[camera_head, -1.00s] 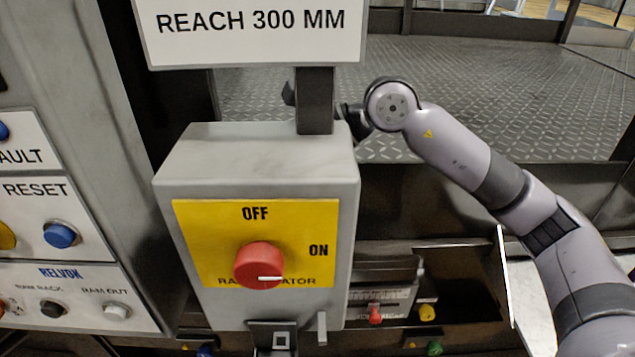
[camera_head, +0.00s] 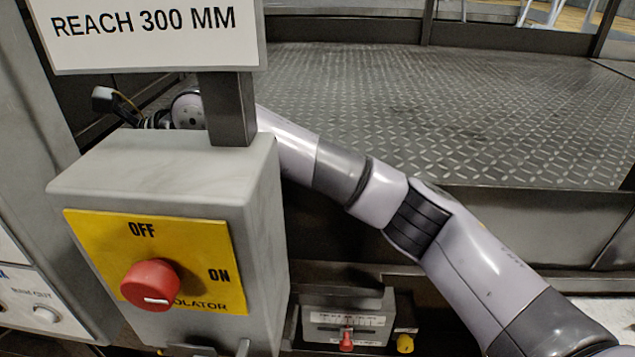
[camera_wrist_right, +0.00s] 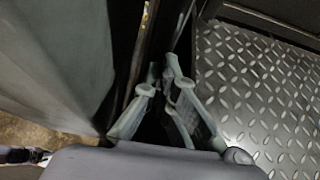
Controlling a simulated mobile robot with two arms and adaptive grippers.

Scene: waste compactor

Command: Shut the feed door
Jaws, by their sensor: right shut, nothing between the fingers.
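My right gripper (camera_wrist_right: 166,80) is shut and empty in the right wrist view, its fingertips close together. It points into a narrow dark gap between a grey panel (camera_wrist_right: 58,60) on the left and the tread-plate floor on the right. I cannot tell whether that panel is the feed door, and no other part is clearly the door. In the head view my right arm runs from the lower right to behind the isolator box (camera_head: 165,165), and the gripper's fingers are not clearly visible there. My left gripper is not in view.
The isolator box carries a red knob (camera_head: 150,285) and stands under a "REACH 300 MM" sign (camera_head: 150,50) on a dark post (camera_head: 230,108). The tread-plate floor (camera_head: 450,110) behind is bare. A small box with a red lever (camera_head: 346,341) sits below my arm.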

